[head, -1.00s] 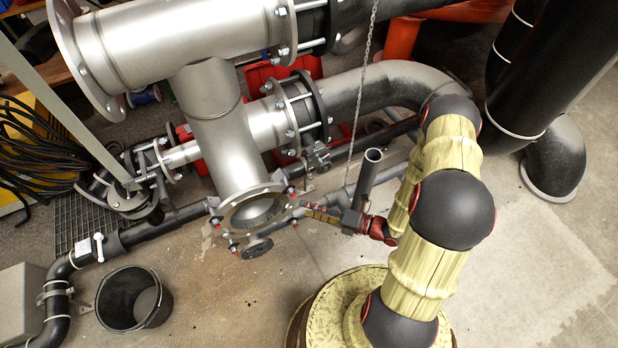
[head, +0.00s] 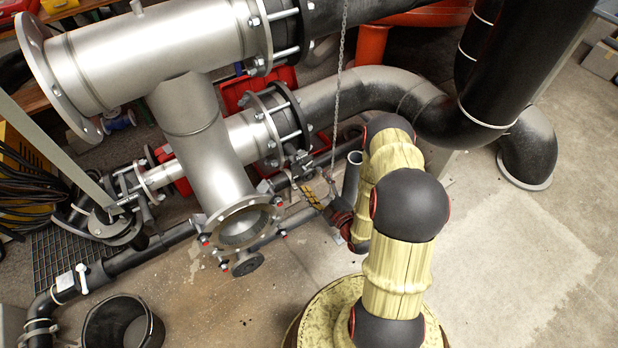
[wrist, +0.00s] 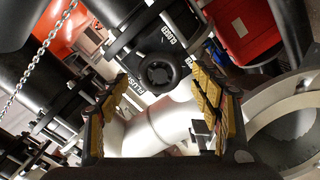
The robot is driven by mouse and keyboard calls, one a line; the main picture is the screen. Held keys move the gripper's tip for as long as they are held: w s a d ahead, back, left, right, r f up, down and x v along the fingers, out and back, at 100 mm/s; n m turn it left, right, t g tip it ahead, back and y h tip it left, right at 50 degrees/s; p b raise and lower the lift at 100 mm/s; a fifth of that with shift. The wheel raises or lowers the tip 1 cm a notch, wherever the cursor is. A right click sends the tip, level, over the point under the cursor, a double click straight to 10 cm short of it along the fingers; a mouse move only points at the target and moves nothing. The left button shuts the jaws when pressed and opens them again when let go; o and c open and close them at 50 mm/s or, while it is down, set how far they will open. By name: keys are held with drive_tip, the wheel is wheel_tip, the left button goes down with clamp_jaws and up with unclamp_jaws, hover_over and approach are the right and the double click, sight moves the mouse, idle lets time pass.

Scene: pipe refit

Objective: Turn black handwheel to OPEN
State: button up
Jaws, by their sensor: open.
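The black handwheel (wrist: 160,72) shows in the wrist view, a small round wheel with a dark hub, ahead of and between my fingers. My gripper (wrist: 162,105) is open, with yellow-padded fingers left and right and nothing between the pads. It appears apart from the wheel. In the head view my gripper (head: 313,194) is by the small valve (head: 300,162) under the grey pipe, partly hidden by my arm. The wheel's turn position cannot be told.
An open flange (head: 243,222) of the large steel tee is left of my gripper. A chain (head: 340,80) hangs close by. An upright grey pipe stub (head: 351,178) stands beside my arm.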

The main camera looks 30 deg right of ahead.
sight(310, 177)
drive_tip(key=shift+w+a+b, duration=0.1)
drive_tip(key=shift+w+b, duration=0.35)
drive_tip(key=shift+w, duration=1.25)
drive_tip(key=shift+c, duration=0.3)
drive_tip(key=c, duration=1.1)
